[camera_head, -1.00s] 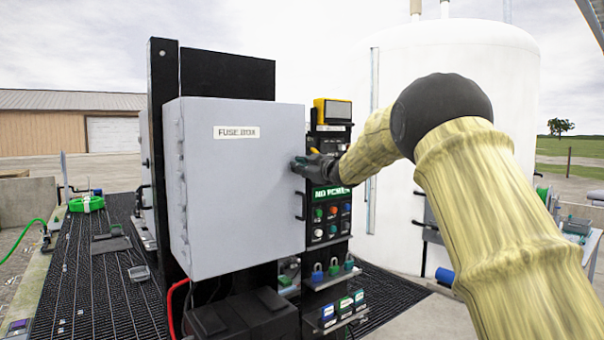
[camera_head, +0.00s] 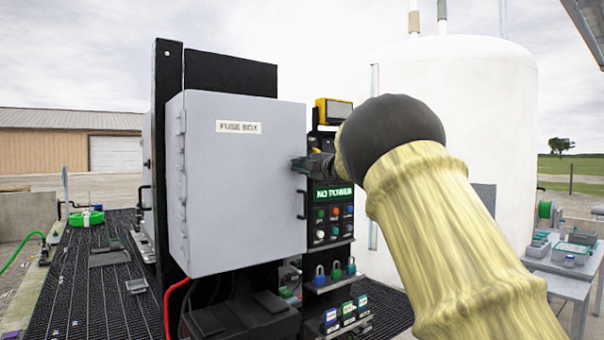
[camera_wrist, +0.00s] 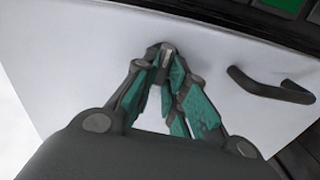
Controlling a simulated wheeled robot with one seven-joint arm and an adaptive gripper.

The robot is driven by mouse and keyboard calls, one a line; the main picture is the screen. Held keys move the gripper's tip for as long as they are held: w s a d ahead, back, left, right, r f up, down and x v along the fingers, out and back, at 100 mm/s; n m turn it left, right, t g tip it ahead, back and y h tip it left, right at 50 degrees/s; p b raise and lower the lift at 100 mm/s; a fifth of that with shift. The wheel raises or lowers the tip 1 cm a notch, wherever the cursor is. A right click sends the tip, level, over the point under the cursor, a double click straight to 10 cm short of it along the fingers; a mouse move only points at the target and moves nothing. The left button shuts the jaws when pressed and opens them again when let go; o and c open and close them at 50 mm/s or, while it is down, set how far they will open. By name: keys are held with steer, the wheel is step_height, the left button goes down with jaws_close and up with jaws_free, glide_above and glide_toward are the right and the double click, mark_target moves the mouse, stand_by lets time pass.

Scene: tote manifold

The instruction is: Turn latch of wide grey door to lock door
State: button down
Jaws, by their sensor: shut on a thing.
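The wide grey door (camera_head: 245,195) of the box labelled "FUSE BOX" faces me in the head view and looks closed. The door also fills much of the wrist view (camera_wrist: 70,65). My gripper (camera_head: 299,165) is at the door's right edge, above the black handle. In the wrist view my gripper (camera_wrist: 167,62) has its green-padded fingers shut on the small latch (camera_wrist: 167,50), which stands out from the door face. The fingers hide most of the latch, so its exact angle is hard to tell.
The black door handle (camera_wrist: 270,88) sits close to my fingers. A control panel (camera_head: 333,215) reading "NO POWER" stands right of the door, with several padlocks below. A white tank (camera_head: 460,120) stands behind my arm.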

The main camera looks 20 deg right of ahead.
steer(key=shift+f+n+b, duration=0.1)
steer(key=shift+n+b, duration=0.3)
steer(key=shift+n, duration=0.2)
steer(key=c, duration=1.5)
jaws_free()
steer(key=shift+o, duration=0.2)
steer(key=shift+s, duration=0.1)
steer(key=v, duration=1.2)
steer(key=shift+d, duration=0.1)
